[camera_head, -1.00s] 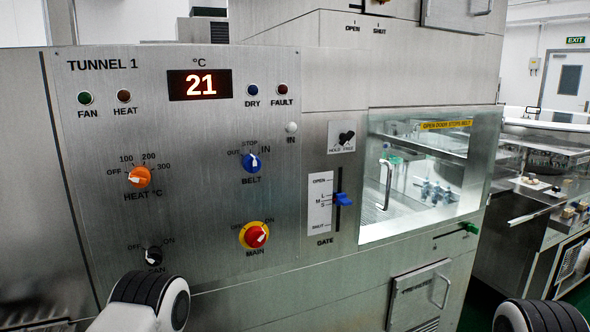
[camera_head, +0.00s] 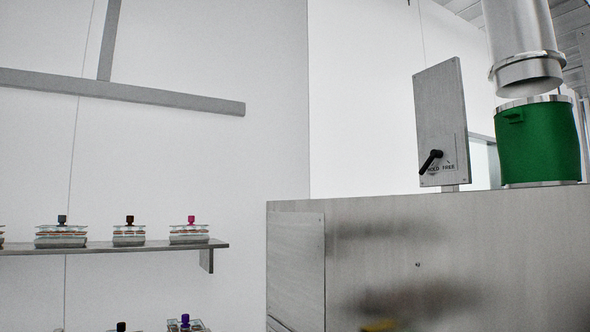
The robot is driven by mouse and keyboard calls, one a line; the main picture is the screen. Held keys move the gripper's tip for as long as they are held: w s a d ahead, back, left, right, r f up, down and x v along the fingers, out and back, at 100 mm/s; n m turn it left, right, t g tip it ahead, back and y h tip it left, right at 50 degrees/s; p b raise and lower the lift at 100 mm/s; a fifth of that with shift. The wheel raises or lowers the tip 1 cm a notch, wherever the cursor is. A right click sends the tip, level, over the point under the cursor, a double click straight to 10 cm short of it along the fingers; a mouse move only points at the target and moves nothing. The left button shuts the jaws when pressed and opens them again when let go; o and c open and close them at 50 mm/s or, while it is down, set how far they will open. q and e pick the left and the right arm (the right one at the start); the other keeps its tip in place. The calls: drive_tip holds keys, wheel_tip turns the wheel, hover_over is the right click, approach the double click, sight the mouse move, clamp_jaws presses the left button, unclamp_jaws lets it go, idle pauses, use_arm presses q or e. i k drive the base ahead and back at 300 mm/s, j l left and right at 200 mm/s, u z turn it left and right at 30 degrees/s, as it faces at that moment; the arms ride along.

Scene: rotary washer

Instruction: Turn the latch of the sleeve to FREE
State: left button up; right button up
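The green sleeve (camera_head: 538,142) stands at the upper right on the metal top, with metal rims. A metal duct (camera_head: 523,50) hangs above it, with a narrow gap showing between them. Left of the sleeve, an upright metal plate (camera_head: 438,95) carries a small label reading HOLD and FREE. A black latch lever (camera_head: 431,161) on this plate points down and left, toward the HOLD side, and partly covers that word. Neither of my grippers is in view.
A large steel housing (camera_head: 470,255) fills the lower right, below the plate and sleeve. A wall shelf (camera_head: 110,248) at the left holds several glass containers with coloured knobs. More containers show at the bottom edge. The white wall between is bare.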

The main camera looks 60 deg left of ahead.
sight(434, 153)
drive_tip(key=u, duration=1.15)
